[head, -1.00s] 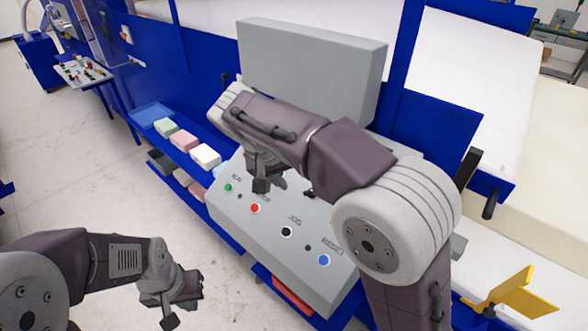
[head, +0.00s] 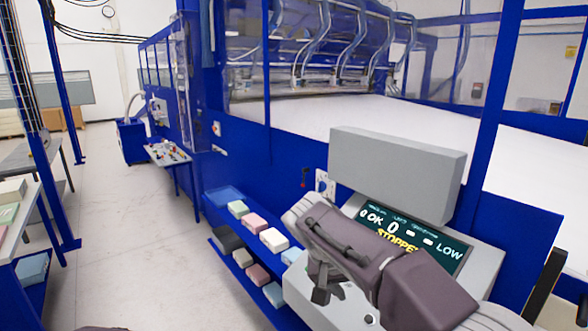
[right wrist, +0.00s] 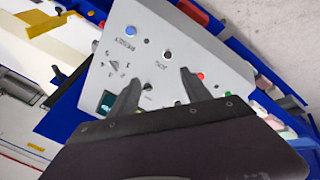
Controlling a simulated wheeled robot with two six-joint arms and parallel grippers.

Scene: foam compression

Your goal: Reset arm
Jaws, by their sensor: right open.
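The grey control panel (head: 352,305) is at the lower right of the head view, mostly behind my right arm. Its screen (head: 415,240) shows OK, 0, STOPPED and LOW. In the right wrist view the panel (right wrist: 205,48) shows a blue button (right wrist: 130,31) at upper left and a red button (right wrist: 201,76) just beyond the right-hand finger. My right gripper (head: 325,290) is in front of the panel, fingers apart and empty; it also shows in the right wrist view (right wrist: 160,78). Contact with the panel cannot be told. My left gripper is out of view.
A grey hood (head: 395,170) stands above the screen. Blue shelves beside the panel hold foam blocks, among them a white one (head: 274,239). The blue machine frame (head: 240,150) and white foam sheet (head: 400,125) lie behind. Open floor (head: 145,240) is at left.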

